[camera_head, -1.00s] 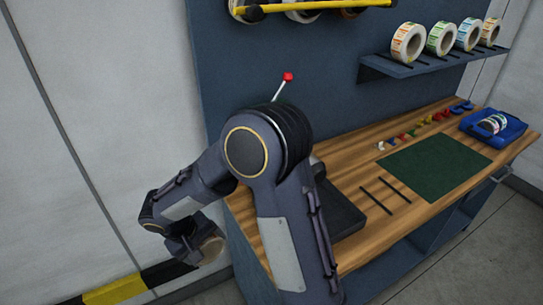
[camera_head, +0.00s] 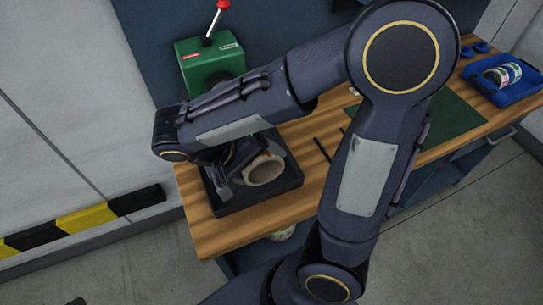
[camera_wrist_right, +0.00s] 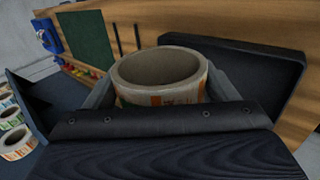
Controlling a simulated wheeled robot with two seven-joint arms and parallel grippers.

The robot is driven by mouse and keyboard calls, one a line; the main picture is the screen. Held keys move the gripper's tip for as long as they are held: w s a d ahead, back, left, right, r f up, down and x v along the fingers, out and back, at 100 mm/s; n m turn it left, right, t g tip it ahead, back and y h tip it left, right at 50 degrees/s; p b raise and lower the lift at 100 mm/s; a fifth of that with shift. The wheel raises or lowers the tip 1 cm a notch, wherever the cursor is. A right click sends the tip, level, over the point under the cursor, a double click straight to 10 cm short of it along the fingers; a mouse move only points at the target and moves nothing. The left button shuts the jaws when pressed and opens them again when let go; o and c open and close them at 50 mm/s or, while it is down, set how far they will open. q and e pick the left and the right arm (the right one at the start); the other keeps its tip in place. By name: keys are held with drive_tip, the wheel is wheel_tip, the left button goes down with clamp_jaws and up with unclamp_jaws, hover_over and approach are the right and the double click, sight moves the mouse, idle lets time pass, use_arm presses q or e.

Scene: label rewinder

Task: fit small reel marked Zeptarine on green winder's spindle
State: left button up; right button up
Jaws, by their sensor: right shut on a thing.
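My right gripper (camera_head: 238,178) is shut on a reel (camera_head: 265,170) with a pale cardboard core, holding it over the black tray at the bench's left end. In the right wrist view the reel (camera_wrist_right: 165,92) sits between the fingers, its open core showing and orange and green print on its side; I cannot read a name. The green winder (camera_head: 205,62) stands at the back left of the bench, with a red-knobbed lever on top. My forearm covers its lower front, so its spindle is hidden. My left gripper is not in view.
The black tray (camera_head: 283,186) lies under the held reel. A blue tray (camera_head: 528,84) with a reel (camera_head: 500,76) is at the bench's right end, past a green mat (camera_head: 458,116). Another reel (camera_head: 283,233) shows below the bench edge. More reels (camera_wrist_right: 14,142) show in the wrist view.

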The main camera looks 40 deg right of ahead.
drive_tip(key=shift+w, duration=0.45)
drive_tip(key=shift+w+d, duration=0.15)
drive_tip(key=shift+w, duration=0.35)
drive_tip(key=shift+w+d+p, duration=0.5)
drive_tip(key=shift+w+d, duration=0.05)
drive_tip(key=shift+w, duration=1.8)
drive_tip(key=shift+w+d+p, duration=0.5)
drive_tip(key=shift+w+d, duration=0.05)
drive_tip(key=shift+w, duration=1.85)
drive_tip(key=shift+w+d+p, duration=0.5)
drive_tip(key=shift+w+d, duration=0.05)
drive_tip(key=shift+w, duration=1.8)
drive_tip(key=shift+w+d+p, duration=0.25)
drive_tip(key=shift+w+p, duration=0.05)
drive_tip(key=shift+w, duration=0.65)
drive_tip(key=shift+w+d+p, duration=0.2)
drive_tip(key=shift+w+p, duration=0.15)
drive_tip(key=shift+w, duration=0.65)
drive_tip(key=shift+w+d+p, duration=0.25)
drive_tip(key=shift+w+p, duration=0.05)
drive_tip(key=shift+w, duration=0.65)
drive_tip(key=o, duration=1)
drive_tip(key=shift+c, duration=0.2)
